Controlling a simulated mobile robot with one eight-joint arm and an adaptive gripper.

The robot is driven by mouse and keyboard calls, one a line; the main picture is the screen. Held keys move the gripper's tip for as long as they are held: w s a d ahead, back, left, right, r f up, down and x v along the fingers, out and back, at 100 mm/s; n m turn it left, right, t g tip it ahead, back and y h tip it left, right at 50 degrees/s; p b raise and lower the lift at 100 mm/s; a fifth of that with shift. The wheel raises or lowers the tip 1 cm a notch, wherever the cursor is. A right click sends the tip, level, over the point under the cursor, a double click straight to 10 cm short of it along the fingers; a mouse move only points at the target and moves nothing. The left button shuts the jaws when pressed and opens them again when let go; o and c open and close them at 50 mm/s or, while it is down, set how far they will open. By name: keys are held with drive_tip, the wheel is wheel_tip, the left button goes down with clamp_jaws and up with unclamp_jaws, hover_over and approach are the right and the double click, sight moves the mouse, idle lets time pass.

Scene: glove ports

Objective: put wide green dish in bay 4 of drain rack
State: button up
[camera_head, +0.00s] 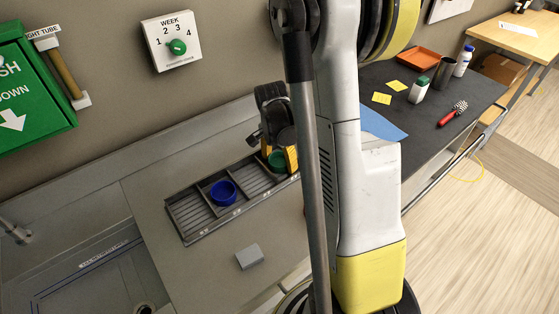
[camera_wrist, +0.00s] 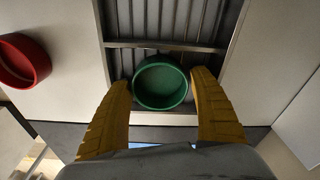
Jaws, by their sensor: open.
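The green dish (camera_wrist: 160,84) is round and upright, and appears to sit in the end bay of the drain rack (camera_wrist: 165,46), just past a divider bar. In the head view the green dish (camera_head: 277,158) shows partly below my gripper (camera_head: 278,154), at the rack's right end. The rack (camera_head: 191,214) is dark and slatted. In the wrist view my gripper (camera_wrist: 161,80) is open, one yellow finger on each side of the dish, with small gaps seeming to show. The bay numbers are too small to read, and my arm hides the rack's right end.
A blue bowl (camera_head: 223,193) sits in a bay further left. A red dish (camera_wrist: 22,60) lies on the counter outside the rack. A grey block (camera_head: 250,257) lies in front of the rack. A dark bench (camera_head: 440,98) with small items is at the right.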

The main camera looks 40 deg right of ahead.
wheel_tip(320, 180, up, 12)
drive_tip(key=a+p, duration=0.1)
drive_tip(key=p, duration=0.2)
drive_tip(key=s+a+r+n+t, duration=0.3)
drive_tip(key=s+a+r+n, duration=0.2)
drive_tip(key=a+n, duration=0.3)
drive_tip(key=s+a+r+n+t+y, duration=0.1)
drive_tip(key=s+a+r+n+t, duration=0.3)
drive_tip(key=a, duration=0.9)
wheel_tip(320, 180, up, 2)
drive_tip(key=s+n, duration=0.1)
drive_tip(key=n, duration=0.2)
drive_tip(key=shift+s+a+r+n, duration=0.15)
drive_tip(key=shift+s+a+n, duration=0.15)
drive_tip(key=shift+s+n, duration=0.1)
